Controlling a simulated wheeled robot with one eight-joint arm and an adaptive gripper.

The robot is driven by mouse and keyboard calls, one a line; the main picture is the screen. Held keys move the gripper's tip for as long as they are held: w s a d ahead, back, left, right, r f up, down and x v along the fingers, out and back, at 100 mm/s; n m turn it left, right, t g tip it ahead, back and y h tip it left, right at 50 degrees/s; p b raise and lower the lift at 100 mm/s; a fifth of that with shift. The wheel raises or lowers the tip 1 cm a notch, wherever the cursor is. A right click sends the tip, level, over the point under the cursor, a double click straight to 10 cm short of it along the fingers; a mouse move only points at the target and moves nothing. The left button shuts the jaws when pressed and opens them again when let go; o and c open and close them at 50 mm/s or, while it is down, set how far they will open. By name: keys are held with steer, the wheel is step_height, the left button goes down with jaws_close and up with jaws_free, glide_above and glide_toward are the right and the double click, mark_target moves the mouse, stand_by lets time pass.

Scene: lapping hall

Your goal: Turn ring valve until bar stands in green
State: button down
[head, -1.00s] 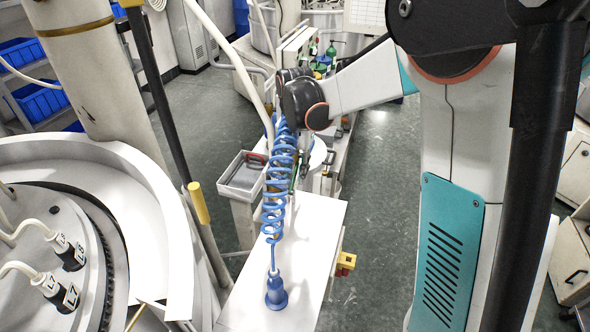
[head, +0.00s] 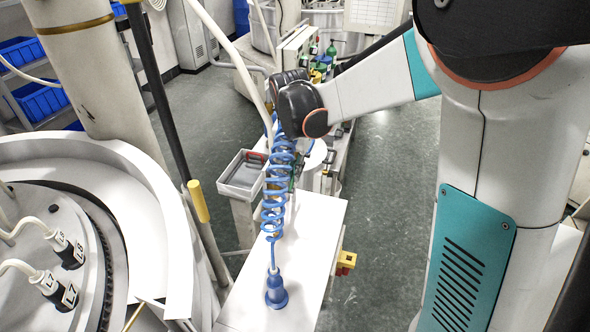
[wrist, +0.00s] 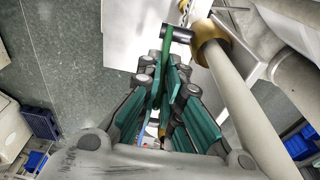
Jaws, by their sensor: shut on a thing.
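In the wrist view my gripper (wrist: 165,80) has its teal-padded fingers closed around a narrow green bar (wrist: 167,42), which looks like the valve's handle. The bar's far end meets a dark grey cylindrical stub (wrist: 179,35) beside a brass collar (wrist: 208,34) on a pale pipe (wrist: 248,115). The part of the bar between the fingers is mostly hidden. No dial or green band can be made out. In the head view my gripper is largely hidden behind the blue coiled hose and my wrist.
A blue coiled hose (head: 274,215) hangs close to my wrist, its end on a white bench top (head: 312,240). A grey tray (head: 243,175) stands left of it. A black post with a yellow sleeve (head: 199,202) and a large round machine (head: 120,160) are at left. Floor shows at right.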

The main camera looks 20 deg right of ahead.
steer(key=c, duration=1.8)
jaws_free()
steer(key=shift+o, duration=0.2)
steer(key=shift+r, duration=0.1)
step_height(320, 180, up, 12)
steer(key=s+a, duration=0.1)
steer(key=shift+s, duration=0.15)
steer(key=s+f+n+t+b, duration=0.2)
steer(key=s+f+b, duration=0.5)
steer(key=f+b, duration=0.2)
steer(key=s+f+n+t+b, duration=0.2)
steer(key=s+f+b, duration=0.5)
steer(key=f+b, duration=0.2)
steer(key=s+d+f+n+t+b, duration=0.1)
steer(key=s+f+n+t+b, duration=0.1)
steer(key=s+f+b, duration=0.5)
steer(key=shift+s+f+n+y+b, duration=0.25)
steer(key=shift+f+b, duration=0.25)
steer(key=shift+f, duration=0.85)
steer(key=shift+s+f+n+y+b, duration=0.15)
steer(key=shift+f+n+b, duration=0.3)
steer(key=shift+f, duration=0.85)
